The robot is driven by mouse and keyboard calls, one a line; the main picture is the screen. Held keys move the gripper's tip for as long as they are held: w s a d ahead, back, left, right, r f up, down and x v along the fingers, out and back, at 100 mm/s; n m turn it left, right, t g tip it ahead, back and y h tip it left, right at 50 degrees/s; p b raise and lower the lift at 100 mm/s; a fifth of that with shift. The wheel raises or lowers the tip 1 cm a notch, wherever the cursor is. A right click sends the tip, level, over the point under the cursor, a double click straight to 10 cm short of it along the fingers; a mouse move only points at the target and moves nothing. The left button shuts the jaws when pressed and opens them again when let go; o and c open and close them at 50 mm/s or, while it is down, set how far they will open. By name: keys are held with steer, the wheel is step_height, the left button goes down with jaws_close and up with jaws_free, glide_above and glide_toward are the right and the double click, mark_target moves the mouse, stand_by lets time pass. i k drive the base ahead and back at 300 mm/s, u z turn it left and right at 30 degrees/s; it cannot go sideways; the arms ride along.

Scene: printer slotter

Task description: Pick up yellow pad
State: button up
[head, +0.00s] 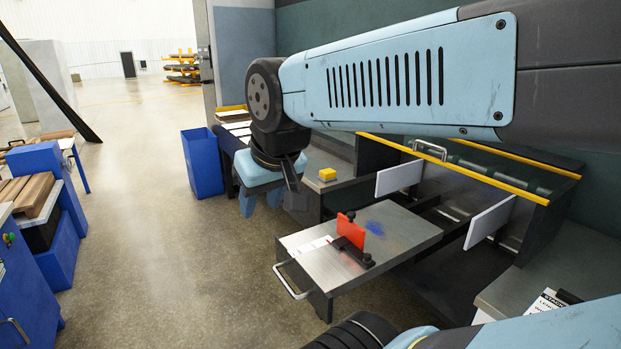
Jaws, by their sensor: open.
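A small yellow pad (327,174) lies on the grey top of the machine's left side ledge, near its front corner. My gripper (261,203) points down to the left of the pad, in front of the machine. Its light blue fingers are apart with nothing seen between them. The pad is clear of the gripper and fully visible.
A metal slide-out table (400,226) with a red plate (351,231) and a blue smudge stands in front. White side panels (399,178) and a yellow-edged rail (455,172) lie behind it. A blue bin (202,163) stands left. The floor between is clear.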

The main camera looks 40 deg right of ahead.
mark_target(327, 176)
steer(key=u, duration=0.2)
steer(key=i, duration=3.3)
steer(key=z, duration=2.15)
